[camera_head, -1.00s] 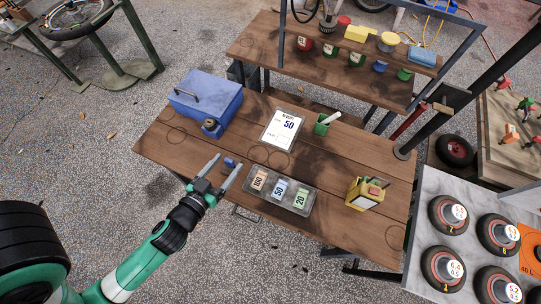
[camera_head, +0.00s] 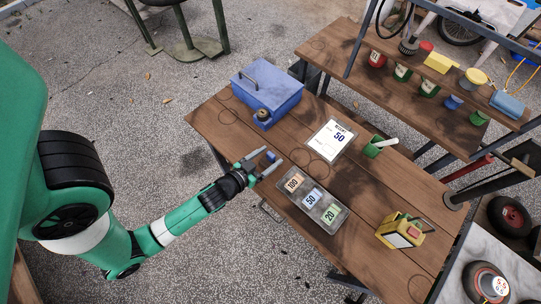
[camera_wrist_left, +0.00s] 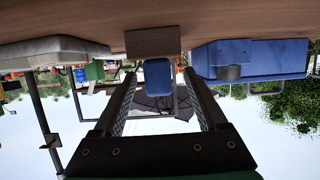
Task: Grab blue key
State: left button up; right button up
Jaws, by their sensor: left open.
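The blue key (camera_head: 270,156) is a small blue piece at the left edge of the wooden table, left of the tray of number cards. My left gripper (camera_head: 275,154) is open, with one finger on each side of the key. In the left wrist view, which is upside down, the key (camera_wrist_left: 158,72) shows between the fingertips of the left gripper (camera_wrist_left: 159,76), with gaps on both sides. A brown block (camera_wrist_left: 152,42) joins the key to the table there. My right gripper is not in view.
The grey tray (camera_head: 293,201) with cards 100, 50 and 20 lies close right of the gripper. A blue toolbox (camera_head: 267,88) stands behind, also in the wrist view (camera_wrist_left: 265,60).

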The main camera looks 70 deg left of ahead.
aim_at(277, 154)
pick_arm(q)
jog(key=x, duration=0.4)
jog(key=shift+w, duration=0.2)
jog(key=shift+s, duration=0.1)
grip_shut()
